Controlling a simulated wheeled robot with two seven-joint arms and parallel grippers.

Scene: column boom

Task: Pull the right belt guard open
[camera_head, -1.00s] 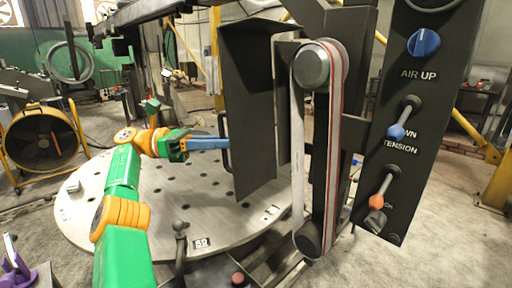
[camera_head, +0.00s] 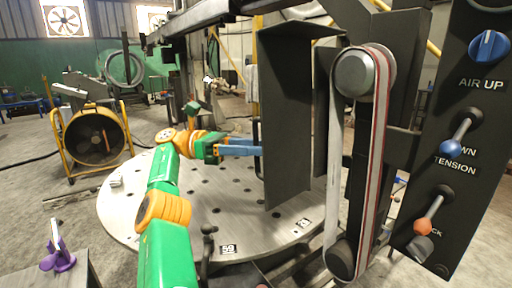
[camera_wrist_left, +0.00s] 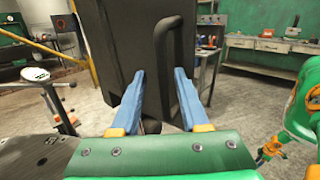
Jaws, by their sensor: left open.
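The belt guard is a dark upright panel (camera_head: 285,120) left of the belt and pulleys; it also fills the upper middle of the left wrist view (camera_wrist_left: 120,45). Its dark bar handle (camera_wrist_left: 162,50) stands on its face and shows edge-on in the head view (camera_head: 257,133). My left gripper (camera_head: 259,150) is open, with its blue fingertips at the handle. In the left wrist view the handle appears between the two fingertips (camera_wrist_left: 160,76), closer to the right one. I cannot tell if they touch. My right gripper is not visible; part of my other arm shows at the right edge.
The belt (camera_head: 375,150) runs over a pulley (camera_head: 354,72) right of the guard. A control panel (camera_head: 465,130) with a blue knob and levers is at far right. A round perforated table (camera_head: 130,222) lies below my left arm. A yellow-framed fan (camera_head: 93,137) stands left.

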